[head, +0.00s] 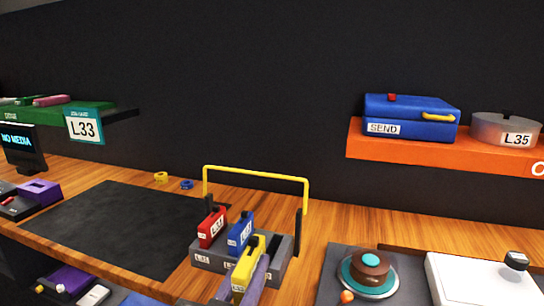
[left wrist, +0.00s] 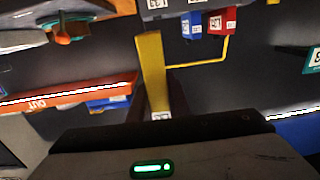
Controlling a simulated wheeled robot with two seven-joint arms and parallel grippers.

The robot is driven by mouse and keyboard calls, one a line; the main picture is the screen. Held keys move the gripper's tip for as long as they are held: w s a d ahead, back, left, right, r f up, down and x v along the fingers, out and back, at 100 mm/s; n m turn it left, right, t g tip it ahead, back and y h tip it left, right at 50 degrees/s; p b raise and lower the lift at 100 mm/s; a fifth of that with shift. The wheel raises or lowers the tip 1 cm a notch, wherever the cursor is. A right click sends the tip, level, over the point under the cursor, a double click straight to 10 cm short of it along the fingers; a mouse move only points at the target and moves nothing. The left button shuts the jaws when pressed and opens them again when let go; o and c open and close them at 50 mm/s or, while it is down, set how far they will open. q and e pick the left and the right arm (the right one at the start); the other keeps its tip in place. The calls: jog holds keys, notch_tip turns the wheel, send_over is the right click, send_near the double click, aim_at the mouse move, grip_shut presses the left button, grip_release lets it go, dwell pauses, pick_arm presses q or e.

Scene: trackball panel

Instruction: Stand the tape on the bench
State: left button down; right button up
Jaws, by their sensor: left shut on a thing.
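The yellow tape (head: 246,268) is in front of the tape rack (head: 210,258) at the bottom of the head view, overlapping the rack's front. It also shows long and upright in the left wrist view (left wrist: 152,70), with a white label at its near end. My left gripper (left wrist: 158,105) is shut on it, with dark fingers on both sides. In the head view only a greyish part of that gripper (head: 256,284) shows beside the tape. A red tape (head: 212,228) and a blue tape (head: 240,234) stand in the rack. My right gripper is not in view.
A yellow handle (head: 255,173) arches over the rack. The wooden bench (head: 335,222) has a bare dark mat (head: 125,225) at left. A trackball panel (head: 335,268) lies at right. An orange shelf (head: 400,151) holds a blue SEND box (head: 410,112) and a round grey L35 tin (head: 505,130).

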pick_arm(q)
jog(key=s+a+f+n+y, duration=0.1)
jog(key=s+a+f+y, duration=0.1)
jog(key=s+a+f, duration=0.3)
jog(key=s+a+f+n+y, duration=0.2)
jog(key=s+a+f, duration=0.3)
jog(key=a, duration=0.7)
jog(key=shift+s+f+t+y, duration=0.3)
jog(key=shift+s+f, duration=0.05)
jog(key=shift+s, duration=0.25)
